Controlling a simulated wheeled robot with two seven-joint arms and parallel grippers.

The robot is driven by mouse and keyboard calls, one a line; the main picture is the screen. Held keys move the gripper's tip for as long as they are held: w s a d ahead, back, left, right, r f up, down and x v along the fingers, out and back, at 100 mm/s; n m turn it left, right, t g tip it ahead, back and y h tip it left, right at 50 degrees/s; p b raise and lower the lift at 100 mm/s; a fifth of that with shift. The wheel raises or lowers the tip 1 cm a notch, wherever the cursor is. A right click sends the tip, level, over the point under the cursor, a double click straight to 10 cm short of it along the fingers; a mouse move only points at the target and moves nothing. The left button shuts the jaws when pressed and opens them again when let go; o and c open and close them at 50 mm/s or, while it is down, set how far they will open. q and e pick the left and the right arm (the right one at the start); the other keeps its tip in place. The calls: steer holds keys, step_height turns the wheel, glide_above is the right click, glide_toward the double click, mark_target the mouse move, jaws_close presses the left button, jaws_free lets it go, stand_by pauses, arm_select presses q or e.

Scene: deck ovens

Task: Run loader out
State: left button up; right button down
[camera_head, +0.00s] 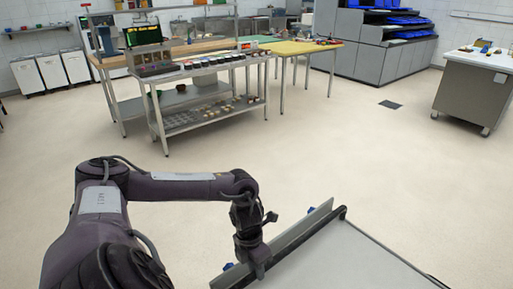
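The loader (368,262) shows at the bottom right as a pale flat surface with a dark edge and a raised metal bar (290,238) along its near-left end. My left gripper (258,268) points down at this bar, with its fingers at or against it. The fingertips are partly hidden by the gripper body and bar, so I cannot tell whether they are closed on it. Small blue parts show at both sides of the bar. My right gripper is not in view. The deck oven is not clearly in view.
A steel table (200,72) with containers and a lower shelf stands at the back left, beside a yellow-topped table (300,47). A grey cabinet with blue trays (372,45) is behind. A steel counter (472,92) stands at the right. The floor between is clear.

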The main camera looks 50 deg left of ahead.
arm_select(q)
steer(key=o, duration=0.4)
steer(key=shift+a, duration=0.4)
steer(key=shift+d, duration=0.15)
steer(key=shift+r, duration=0.3)
steer(key=r, duration=0.2)
steer(key=a+r, duration=0.1)
steer(key=r, duration=0.4)
steer(key=shift+a+b, duration=0.35)
